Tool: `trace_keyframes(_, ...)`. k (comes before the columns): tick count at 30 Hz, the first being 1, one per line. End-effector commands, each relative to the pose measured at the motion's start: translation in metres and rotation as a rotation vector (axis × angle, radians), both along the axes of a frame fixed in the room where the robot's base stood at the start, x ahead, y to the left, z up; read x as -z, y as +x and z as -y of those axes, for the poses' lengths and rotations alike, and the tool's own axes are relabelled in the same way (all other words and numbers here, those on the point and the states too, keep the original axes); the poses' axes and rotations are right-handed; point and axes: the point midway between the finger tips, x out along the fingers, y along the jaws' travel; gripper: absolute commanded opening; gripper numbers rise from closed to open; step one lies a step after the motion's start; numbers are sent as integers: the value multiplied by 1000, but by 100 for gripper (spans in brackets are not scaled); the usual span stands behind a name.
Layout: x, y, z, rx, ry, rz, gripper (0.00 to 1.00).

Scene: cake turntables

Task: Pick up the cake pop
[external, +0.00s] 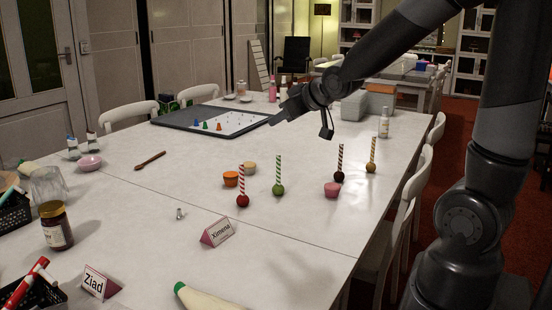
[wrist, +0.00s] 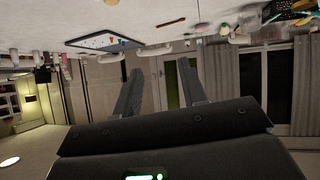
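Several cake pops stand stick-up on the white table (external: 140,215) in the external view. No cake pop is clear in the wrist view, which is upside down.
A name card (external: 217,233) is nearer. A dark-framed board (external: 180,119) with small cones lies behind. A bottle (external: 384,124) stands back right.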

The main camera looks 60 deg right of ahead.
Motion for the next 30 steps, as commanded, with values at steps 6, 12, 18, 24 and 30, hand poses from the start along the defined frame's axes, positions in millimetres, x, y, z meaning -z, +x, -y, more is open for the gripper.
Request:
trace_keyframes(6, 36, 40, 50, 7, -27, 140, 38)
trace_keyframes(12, 70, 60, 89, 3, -35, 284, 38)
trace_keyframes(18, 105, 63, 124, -1, -25, 433, 38)
trace_keyframes(24, 129, 55, 145, 1, -12, 553, 38)
trace_keyframes(30, 138, 51, 151, 1, -6, 599, 38)
